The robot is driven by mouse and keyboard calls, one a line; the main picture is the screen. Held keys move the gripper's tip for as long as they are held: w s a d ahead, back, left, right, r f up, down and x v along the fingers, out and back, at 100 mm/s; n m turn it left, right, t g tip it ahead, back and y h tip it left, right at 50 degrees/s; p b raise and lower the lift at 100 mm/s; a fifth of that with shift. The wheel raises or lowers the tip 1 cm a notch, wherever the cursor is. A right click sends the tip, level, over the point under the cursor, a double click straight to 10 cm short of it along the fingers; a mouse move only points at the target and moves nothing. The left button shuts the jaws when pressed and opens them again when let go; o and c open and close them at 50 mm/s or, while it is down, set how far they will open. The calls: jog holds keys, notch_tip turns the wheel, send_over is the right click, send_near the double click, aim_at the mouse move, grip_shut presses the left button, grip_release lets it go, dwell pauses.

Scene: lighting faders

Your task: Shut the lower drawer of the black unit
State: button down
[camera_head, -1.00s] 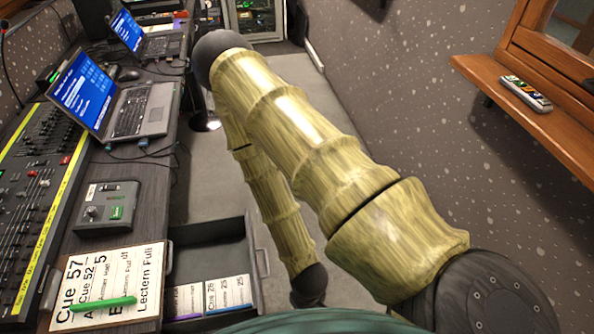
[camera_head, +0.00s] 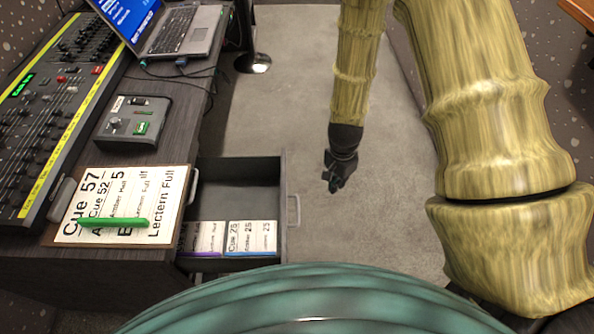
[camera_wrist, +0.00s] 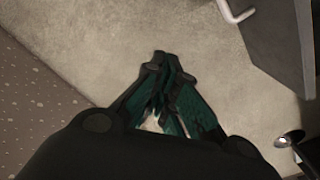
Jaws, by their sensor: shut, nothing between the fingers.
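The black unit (camera_head: 130,268) stands at the left in the head view. A drawer (camera_head: 235,172) is pulled out of its right side, with several cue cards (camera_head: 235,238) inside. The drawer's pale handle (camera_head: 294,210) is on its right-hand front. I cannot tell from here whether it is the lower drawer. My gripper (camera_head: 333,185) hangs over the floor to the right of the handle, apart from it, shut and empty. In the wrist view my gripper (camera_wrist: 160,60) has its fingertips together. The handle (camera_wrist: 238,14) and dark drawer front (camera_wrist: 265,40) are at the upper right.
On the desk lie a clipboard (camera_head: 112,185) with a green pen (camera_head: 118,223), a small control box (camera_head: 132,120), a laptop (camera_head: 180,30) and a fader console (camera_head: 60,95). A stand base (camera_head: 254,63) is on the floor.

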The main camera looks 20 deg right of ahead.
jog(key=w+a+r+m+t+y+b, duration=0.1)
jog(key=w+r+m+b, duration=0.25)
jog(key=w, duration=0.25)
jog(key=w+a+r+m+y+b, duration=0.1)
jog(key=w+r+m+y+b, duration=0.1)
jog(key=w+r+m+b, duration=0.3)
jog(key=w+a+f, duration=0.1)
jog(key=a+f, duration=0.2)
jog(key=f, duration=0.2)
jog(key=w+a+f+n, duration=0.1)
jog(key=a+f, duration=0.2)
jog(key=f, duration=0.2)
jog(key=shift+w+f+b, duration=0.15)
jog(key=shift+f+b, duration=0.15)
jog(key=shift+a, duration=0.1)
